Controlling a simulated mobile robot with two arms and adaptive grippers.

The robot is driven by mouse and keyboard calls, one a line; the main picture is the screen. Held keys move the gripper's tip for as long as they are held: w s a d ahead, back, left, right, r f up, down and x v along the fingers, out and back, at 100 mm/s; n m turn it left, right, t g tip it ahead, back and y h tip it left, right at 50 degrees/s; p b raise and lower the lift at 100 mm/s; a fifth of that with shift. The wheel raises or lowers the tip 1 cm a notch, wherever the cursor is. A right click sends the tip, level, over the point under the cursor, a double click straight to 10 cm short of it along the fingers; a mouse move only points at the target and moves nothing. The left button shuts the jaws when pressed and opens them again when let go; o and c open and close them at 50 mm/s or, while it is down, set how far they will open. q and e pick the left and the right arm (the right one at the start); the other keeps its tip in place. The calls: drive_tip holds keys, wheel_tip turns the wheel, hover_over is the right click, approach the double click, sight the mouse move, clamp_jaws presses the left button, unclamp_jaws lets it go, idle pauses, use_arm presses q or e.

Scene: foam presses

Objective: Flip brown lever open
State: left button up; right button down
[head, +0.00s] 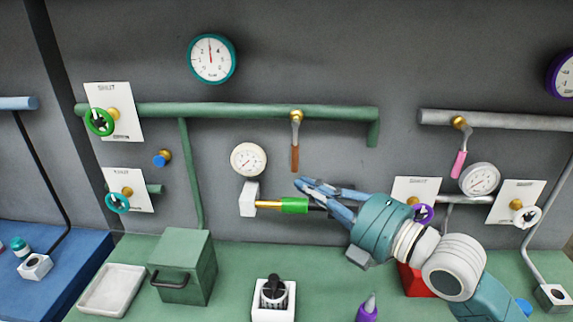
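The brown lever (295,158) hangs straight down from a brass valve (296,116) on the green horizontal pipe (220,110). My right gripper (302,184) reaches in from the lower right, with its blue fingertips just below the lever's lower end in the picture. The lever is not between the fingers. The fingers run close together and partly overlap, so I cannot tell whether they are open or shut. My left gripper is not in view.
A green-handled lever (293,205) sticks out sideways from a white box, just below my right fingertips. A pink lever (459,163) hangs from the grey pipe (500,121) at right. A white gauge (248,159) is left of the brown lever. A green box (184,268) stands below.

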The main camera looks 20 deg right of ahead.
sight(292, 168)
drive_tip(key=w+p, duration=0.4)
drive_tip(key=w, duration=0.1)
drive_tip(key=w+a+p, duration=0.1)
drive_tip(key=w+p, duration=0.1)
drive_tip(key=w, duration=0.1)
drive_tip(key=shift+w+f+p, duration=0.1)
drive_tip(key=shift+p, duration=0.2)
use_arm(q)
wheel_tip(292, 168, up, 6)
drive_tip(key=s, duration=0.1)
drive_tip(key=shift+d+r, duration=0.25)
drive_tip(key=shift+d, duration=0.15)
use_arm(e)
drive_tip(key=shift+w+a, duration=0.1)
drive_tip(key=shift+a, duration=0.1)
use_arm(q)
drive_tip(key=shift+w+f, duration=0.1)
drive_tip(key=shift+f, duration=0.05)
